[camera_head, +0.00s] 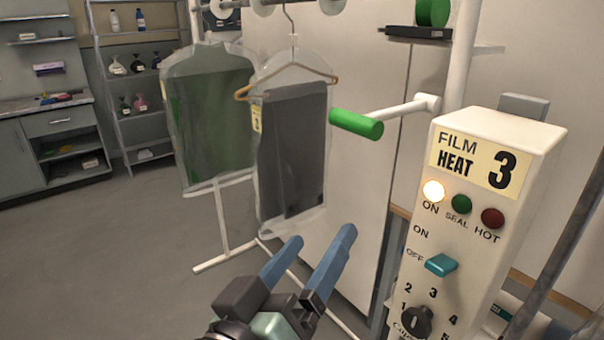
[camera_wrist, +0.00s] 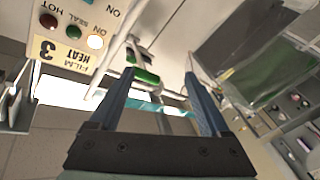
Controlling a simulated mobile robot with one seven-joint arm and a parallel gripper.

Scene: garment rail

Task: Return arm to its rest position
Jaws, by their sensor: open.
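My gripper (camera_head: 312,264) is at the bottom middle of the head view, its two blue fingers apart and nothing between them. It also shows in the wrist view (camera_wrist: 160,98), open and empty. In the head view it appears in front of and below a bagged dark garment (camera_head: 292,150) on a wooden hanger. The white film heat box (camera_head: 490,190) stands to its right, with a white lamp lit beside ON. A green-gripped handle (camera_head: 356,124) sticks out left of the box; the green grip shows between my fingers in the wrist view (camera_wrist: 146,76), beyond them.
A second bagged green garment (camera_head: 212,110) hangs farther left on the rail. A white stand foot (camera_head: 225,258) lies on the floor below. Shelves (camera_head: 138,80) and a grey cabinet (camera_head: 60,150) stand at the back left. The floor (camera_head: 90,260) at left is clear.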

